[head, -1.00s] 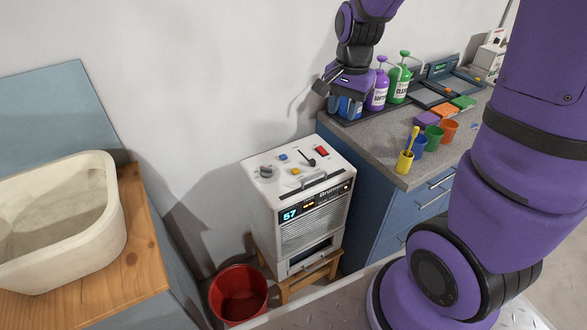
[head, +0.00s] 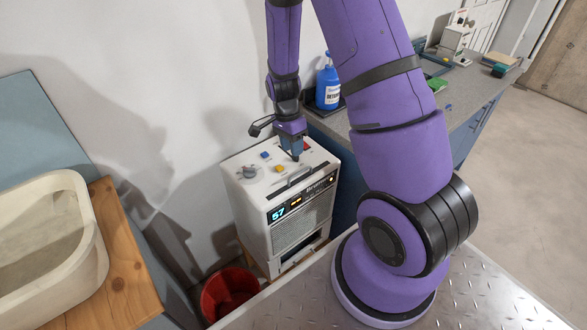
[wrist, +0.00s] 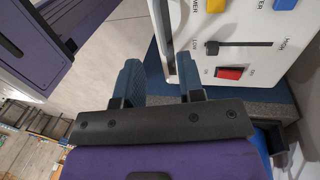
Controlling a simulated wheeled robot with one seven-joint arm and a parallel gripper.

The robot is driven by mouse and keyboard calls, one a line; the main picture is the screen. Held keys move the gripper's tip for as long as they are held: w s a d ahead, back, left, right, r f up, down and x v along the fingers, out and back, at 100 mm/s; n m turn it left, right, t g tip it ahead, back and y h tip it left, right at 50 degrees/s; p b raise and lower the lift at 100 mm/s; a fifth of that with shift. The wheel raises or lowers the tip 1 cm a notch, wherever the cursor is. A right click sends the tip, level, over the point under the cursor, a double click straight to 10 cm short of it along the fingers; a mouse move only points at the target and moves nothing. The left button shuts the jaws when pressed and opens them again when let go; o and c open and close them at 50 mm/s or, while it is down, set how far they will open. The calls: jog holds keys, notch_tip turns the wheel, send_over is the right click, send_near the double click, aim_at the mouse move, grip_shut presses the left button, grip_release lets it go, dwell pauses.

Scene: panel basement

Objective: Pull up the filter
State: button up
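The filter belongs to the white dehumidifier-like machine (head: 300,215), which shows a blue "57" on its front. A dark, handle-like bar (head: 290,183) lies along the top front edge; I take it for the filter's handle. In the head view my gripper (head: 293,153) points down over the right part of the machine's top. In the wrist view my gripper (wrist: 160,78) has its two blue-grey fingers apart with nothing between them. A dark-edged strip (wrist: 163,30), probably the handle, lies just beyond the gap. Whether the fingers touch it is unclear.
The top carries a grey knob, a yellow button, a slider (wrist: 238,44) and a red switch (wrist: 229,73). A red bucket (head: 229,292) stands at the machine's lower left. A blue detergent bottle (head: 328,85) stands on the counter behind. A wooden-topped bench (head: 125,270) with a basin is left.

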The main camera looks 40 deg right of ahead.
jog(key=f, duration=0.2)
jog(key=s+f, duration=0.1)
jog(key=f, duration=0.5)
jog(key=shift+s+f, duration=0.15)
jog(key=shift+s, duration=0.2)
grip_shut()
